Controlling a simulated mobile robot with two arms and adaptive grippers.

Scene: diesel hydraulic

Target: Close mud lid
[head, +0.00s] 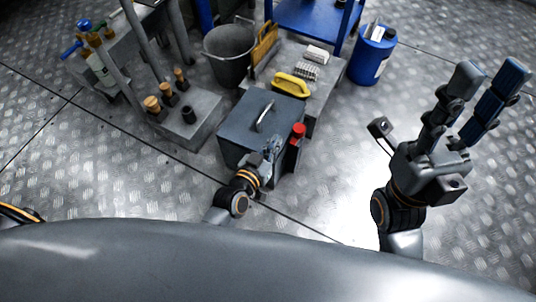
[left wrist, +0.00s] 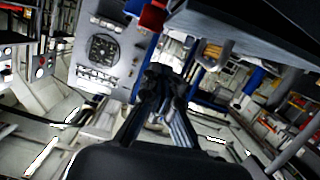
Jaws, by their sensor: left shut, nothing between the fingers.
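The grey mud box stands on the floor in the middle of the head view. Its flat dark grey lid (head: 255,108) has a light metal handle (head: 265,117) on top. I cannot tell from above whether the lid lies fully flat. My left gripper (head: 272,147) is shut and empty, at the box's near right edge. In the left wrist view the shut left fingers (left wrist: 160,78) point forward, below a dark slab (left wrist: 255,25) that may be the lid or box. My right gripper (head: 487,80) is open and empty, raised at the right, away from the box.
A red cap (head: 298,131) is at the box's right side. A block with wooden-handled tools (head: 190,123) stands left. Floor at the right is clear.

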